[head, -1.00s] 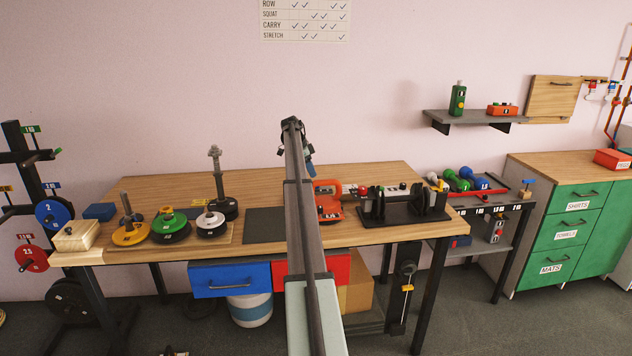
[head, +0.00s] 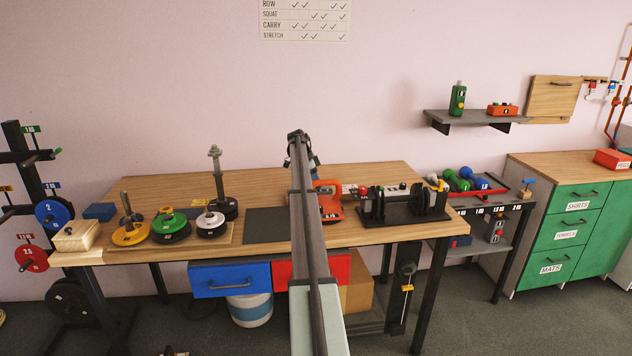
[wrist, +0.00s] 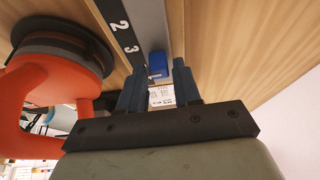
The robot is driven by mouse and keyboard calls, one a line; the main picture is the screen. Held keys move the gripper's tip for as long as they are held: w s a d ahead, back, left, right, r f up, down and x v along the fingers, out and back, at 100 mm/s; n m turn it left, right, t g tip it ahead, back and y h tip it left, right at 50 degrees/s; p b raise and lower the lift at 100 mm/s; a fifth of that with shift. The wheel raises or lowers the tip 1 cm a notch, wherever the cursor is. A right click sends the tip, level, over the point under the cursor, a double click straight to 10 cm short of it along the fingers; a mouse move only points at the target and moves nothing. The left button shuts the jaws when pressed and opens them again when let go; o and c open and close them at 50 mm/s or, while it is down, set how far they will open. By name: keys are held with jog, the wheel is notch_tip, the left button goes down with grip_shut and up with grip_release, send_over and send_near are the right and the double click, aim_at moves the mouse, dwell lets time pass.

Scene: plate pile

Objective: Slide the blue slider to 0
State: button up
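The strip carries white numerals, with 2 and 3 legible; no 0 is readable. My gripper (wrist: 158,76) has its two dark fingers apart, with their tips close to the slider, one toward each side. I cannot tell whether either finger touches it. In the head view my gripper (head: 304,160) is over the back of the bench, and my arm hides what lies under it. I cannot make out the slider there.
An orange-red object with a dark round face (wrist: 55,65) stands close left of my gripper in the wrist view. The wooden bench (head: 180,190) bears weight plates on posts at left and a black rack (head: 405,208) at right.

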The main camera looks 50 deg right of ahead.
grip_shut()
dwell(0.3)
jog(key=w+a, duration=0.8)
jog(key=shift+o, duration=1.5)
grip_release()
jog(key=v, duration=1.3)
jog(key=shift+r, duration=0.4)
jog(key=shift+a, duration=0.1)
